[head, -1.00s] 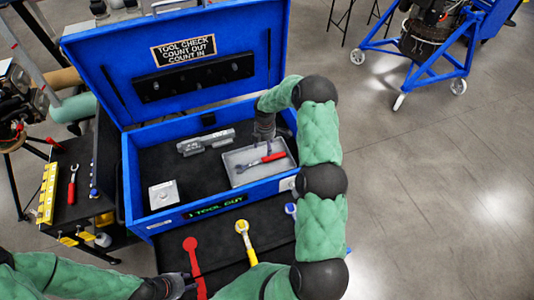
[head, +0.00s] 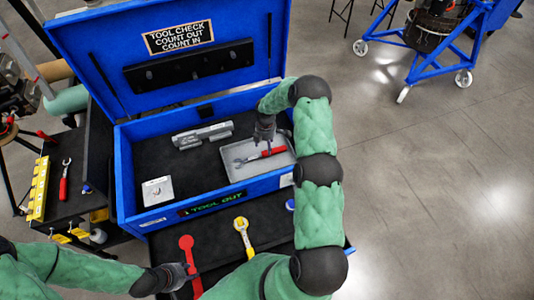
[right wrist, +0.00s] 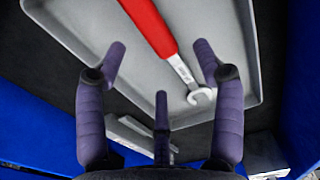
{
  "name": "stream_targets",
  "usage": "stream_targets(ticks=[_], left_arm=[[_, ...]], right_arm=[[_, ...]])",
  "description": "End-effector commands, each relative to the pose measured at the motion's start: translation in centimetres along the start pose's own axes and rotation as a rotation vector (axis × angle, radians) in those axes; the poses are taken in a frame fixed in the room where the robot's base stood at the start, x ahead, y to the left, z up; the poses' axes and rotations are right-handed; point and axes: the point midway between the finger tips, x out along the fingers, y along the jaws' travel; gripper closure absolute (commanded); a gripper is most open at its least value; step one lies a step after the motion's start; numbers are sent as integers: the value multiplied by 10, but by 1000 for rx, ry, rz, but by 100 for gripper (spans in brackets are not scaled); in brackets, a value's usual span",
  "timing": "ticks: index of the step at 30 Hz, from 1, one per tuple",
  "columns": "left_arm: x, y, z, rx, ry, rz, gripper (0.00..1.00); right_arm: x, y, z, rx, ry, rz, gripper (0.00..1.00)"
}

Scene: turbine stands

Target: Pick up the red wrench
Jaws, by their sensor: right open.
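A wrench with a red handle and a silver open end (head: 272,153) lies in a shallow grey tray (head: 236,175) at the right side of the open blue tool chest. My right gripper (head: 265,145) points down just over this wrench. In the right wrist view, the three purple fingers of my right gripper (right wrist: 160,68) are spread apart with nothing between them. The red wrench (right wrist: 152,28) lies ahead of the fingertips, its silver end toward the right finger. My left gripper (head: 188,273) is near the red shape at the bottom; its finger opening is unclear.
Another red-handled wrench (head: 64,182) lies on a black side cart. A grey metal tool (head: 203,135) and a light square plate (head: 158,191) are in the chest. A red shape (head: 187,245) and a yellow one (head: 243,236) are on the black front surface. The chest walls surround the tray.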

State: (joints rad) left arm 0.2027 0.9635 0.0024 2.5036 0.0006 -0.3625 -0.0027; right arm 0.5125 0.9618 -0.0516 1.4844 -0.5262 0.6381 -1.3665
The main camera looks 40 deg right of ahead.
Motion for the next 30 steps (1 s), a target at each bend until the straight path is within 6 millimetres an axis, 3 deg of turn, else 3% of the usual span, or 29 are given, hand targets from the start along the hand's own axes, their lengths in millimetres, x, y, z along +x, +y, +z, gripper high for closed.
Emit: stream_targets(ticks=[6, 18, 28, 29, 30], left_arm=[[-3, 1, 0, 0, 0, 0, 60], [-15, 5, 0, 0, 0, 0, 60], [-15, 5, 1, 0, 0, 0, 60], [-15, 5, 1, 0, 0, 0, 60], [-15, 5, 1, 0, 0, 0, 60]], right_arm=[[11, 1, 1, 0, 0, 0, 31], [52, 4, 4, 0, 1, 0, 31], [57, 4, 4, 0, 0, 1, 31], [57, 4, 4, 0, 0, 1, 34], [57, 4, 4, 0, 0, 1, 45]])
